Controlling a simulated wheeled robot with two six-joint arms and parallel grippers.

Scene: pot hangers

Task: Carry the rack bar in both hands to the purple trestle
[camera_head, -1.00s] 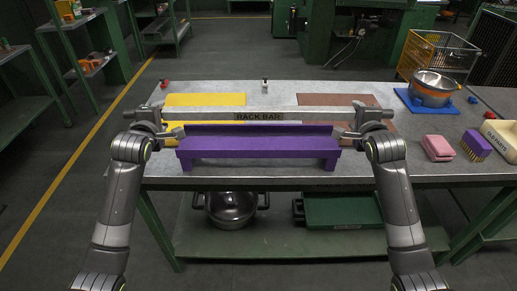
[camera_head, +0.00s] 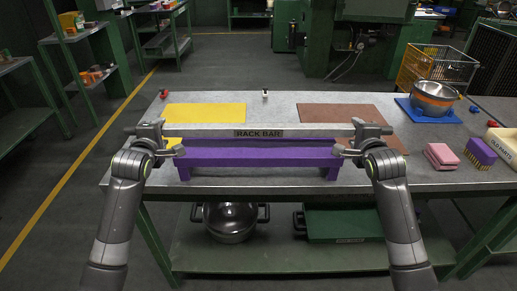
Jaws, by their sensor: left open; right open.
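The rack bar (camera_head: 220,131) is a long grey bar with a dark "RACK BAR" label. It lies level across the view, over the far part of the purple trestle (camera_head: 258,159), which stands on the grey bench. Its ends reach past the trestle on both sides. I cannot tell whether the bar touches the trestle. My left gripper (camera_head: 164,144) is open at the bar's left end. My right gripper (camera_head: 355,144) is open at its right end. The gripper bodies partly hide both bar ends.
A yellow mat (camera_head: 205,112) and a brown mat (camera_head: 335,112) lie behind the bar. Another pot (camera_head: 230,218) and a green box (camera_head: 340,222) sit on the lower shelf.

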